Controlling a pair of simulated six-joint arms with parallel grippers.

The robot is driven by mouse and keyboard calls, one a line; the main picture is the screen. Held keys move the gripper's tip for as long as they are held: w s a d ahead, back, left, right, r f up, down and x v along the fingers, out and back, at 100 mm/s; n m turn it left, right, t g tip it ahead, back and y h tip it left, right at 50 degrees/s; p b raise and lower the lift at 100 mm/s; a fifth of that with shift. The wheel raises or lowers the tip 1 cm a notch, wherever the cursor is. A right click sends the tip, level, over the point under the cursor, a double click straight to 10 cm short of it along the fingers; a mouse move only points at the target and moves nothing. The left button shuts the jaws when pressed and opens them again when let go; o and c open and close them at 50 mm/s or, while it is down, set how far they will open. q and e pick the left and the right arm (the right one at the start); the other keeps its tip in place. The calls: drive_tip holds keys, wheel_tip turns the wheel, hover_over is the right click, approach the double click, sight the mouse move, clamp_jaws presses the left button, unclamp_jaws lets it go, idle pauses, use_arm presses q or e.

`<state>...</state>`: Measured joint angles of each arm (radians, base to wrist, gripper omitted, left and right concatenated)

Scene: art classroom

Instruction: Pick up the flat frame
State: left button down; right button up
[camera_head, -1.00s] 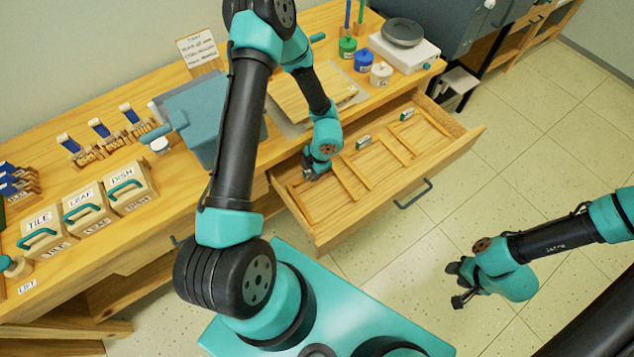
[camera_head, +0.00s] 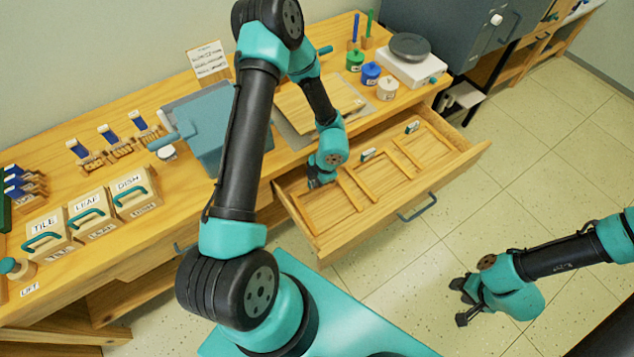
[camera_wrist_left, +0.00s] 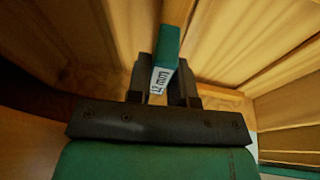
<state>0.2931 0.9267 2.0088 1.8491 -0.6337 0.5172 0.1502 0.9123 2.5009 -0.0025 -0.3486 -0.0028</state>
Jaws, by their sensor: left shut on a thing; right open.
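My left gripper (camera_head: 318,181) reaches into the drawer's left end. In the left wrist view its fingers (camera_wrist_left: 165,88) are shut on a teal tab (camera_wrist_left: 167,47) with a white label that seems to read "12 mm". Whether the frame is lifted cannot be told. My right gripper (camera_head: 464,302) is open and empty over the floor, right of the drawer.
The bench above the drawer carries a blue-grey press (camera_head: 200,125), a wooden board (camera_head: 320,105), small jars (camera_head: 371,73) and a scale (camera_head: 408,65). Labelled blocks (camera_head: 87,210) stand at its left. The drawer handle (camera_head: 417,208) juts out in front.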

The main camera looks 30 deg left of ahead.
use_arm(q)
wheel_tip(320, 180, up, 17)
idle(0.5)
drive_tip(key=shift+r, duration=0.1)
idle(0.3)
